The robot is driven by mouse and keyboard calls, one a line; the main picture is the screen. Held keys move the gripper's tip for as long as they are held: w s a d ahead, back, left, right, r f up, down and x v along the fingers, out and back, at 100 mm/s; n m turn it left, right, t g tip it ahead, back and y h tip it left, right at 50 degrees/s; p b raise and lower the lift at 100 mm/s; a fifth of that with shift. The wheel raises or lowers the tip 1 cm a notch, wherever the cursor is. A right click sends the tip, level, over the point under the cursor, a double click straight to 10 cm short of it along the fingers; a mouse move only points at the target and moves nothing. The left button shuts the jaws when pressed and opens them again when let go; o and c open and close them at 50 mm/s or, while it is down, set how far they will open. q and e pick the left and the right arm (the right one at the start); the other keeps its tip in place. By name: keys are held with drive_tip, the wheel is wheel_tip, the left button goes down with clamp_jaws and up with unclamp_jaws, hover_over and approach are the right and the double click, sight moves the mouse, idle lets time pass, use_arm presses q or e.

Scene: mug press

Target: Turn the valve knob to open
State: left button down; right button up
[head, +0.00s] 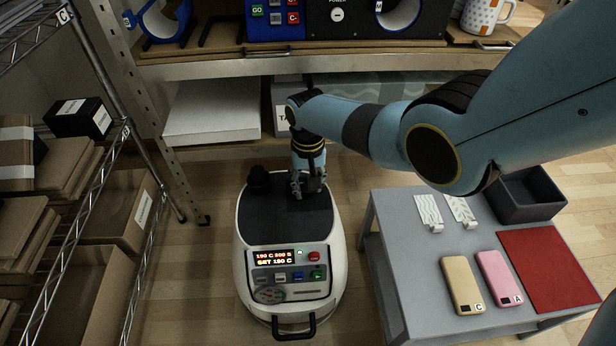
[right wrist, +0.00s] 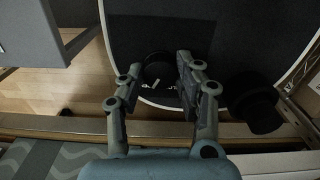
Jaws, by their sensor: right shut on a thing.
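The valve knob (right wrist: 157,68) is a round black knob on the dark top of the machine, with a white mark and partly covered white lettering beside it in the right wrist view. My right gripper (right wrist: 160,62) has a finger on each side of it and is shut on it. In the head view my right gripper (head: 308,190) points down at the right part of the dark top of the white machine (head: 241,240) and hides the knob. My left gripper is not in view.
A second black round part (head: 258,180) stands left of my gripper on the machine; it also shows in the wrist view (right wrist: 255,108). A lit control panel (head: 289,272) faces front. A grey table (head: 405,265) with phones stands right, a loaded rack (head: 135,215) left.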

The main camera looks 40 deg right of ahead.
idle(0.3)
drive_tip(key=o, duration=1.1)
drive_tip(key=shift+o, duration=0.2)
wheel_tip(320, 180, up, 12)
